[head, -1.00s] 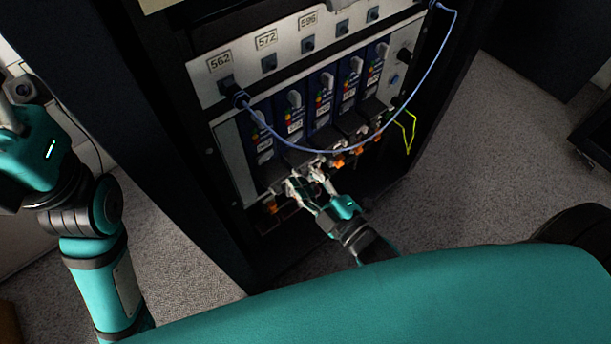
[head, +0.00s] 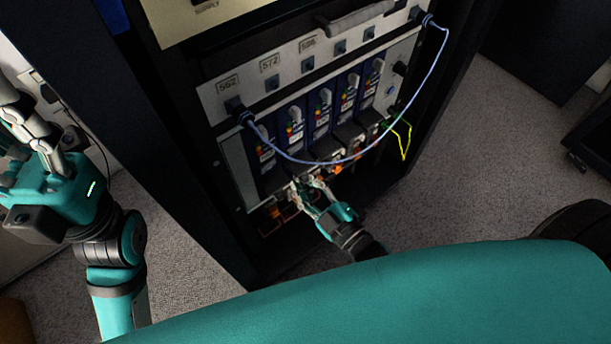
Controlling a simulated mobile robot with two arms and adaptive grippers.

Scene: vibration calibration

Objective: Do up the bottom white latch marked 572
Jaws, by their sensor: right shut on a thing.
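The plate marked 572 (head: 270,62) is on the pale upper panel of the rack. Below it is a blue module (head: 295,131) with a white upper latch and coloured marks. My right gripper (head: 307,183) is at the lower end of this module, below the blue cable. Its fingers are shut on a small part there, which seems to be the bottom white latch; the fingers mostly hide it, so its angle cannot be told. My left gripper (head: 28,122) is at the far left, away from the rack; its fingertips are not clear.
A blue cable (head: 345,160) hangs in a loop across the module fronts. A yellow cable (head: 405,143) hangs at the right. Plate 562 (head: 228,85) and plate 596 (head: 308,45) flank 572. Orange parts (head: 336,170) sit along the bottom. Carpet lies clear outside the rack.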

